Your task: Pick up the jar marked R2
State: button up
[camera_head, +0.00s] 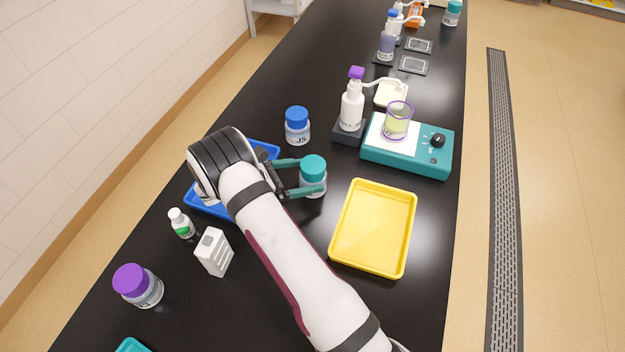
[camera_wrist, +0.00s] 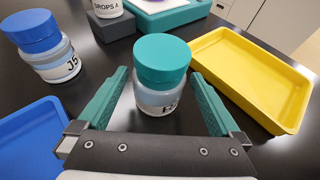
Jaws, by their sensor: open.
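A clear jar with a teal lid (camera_head: 313,177) stands upright on the black bench, between the fingers of my gripper (camera_head: 305,178). In the wrist view the same jar (camera_wrist: 161,75) stands between the two green fingers of my gripper (camera_wrist: 160,100), with space visible on both sides. Its label is partly hidden by the gripper body; only the top of the marking shows, starting with what may be an R. My gripper is open and holds nothing. A second jar, with a blue lid and marked J5 (camera_head: 297,126), stands behind it; it also shows in the wrist view (camera_wrist: 45,47).
A yellow tray (camera_head: 341,252) lies empty to the right. A blue tray (camera_head: 262,148) lies partly under my arm. A teal stirrer (camera_head: 418,163) with a beaker and a white bottle (camera_head: 351,108) stand behind. A purple-lidded jar (camera_head: 138,285), small bottle (camera_head: 181,223) and white box (camera_head: 214,253) stand at left.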

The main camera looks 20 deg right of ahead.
jog(key=x, duration=0.5)
jog(key=shift+d+f, duration=0.1)
jog(key=shift+d, duration=0.3)
jog(key=c, duration=1.3)
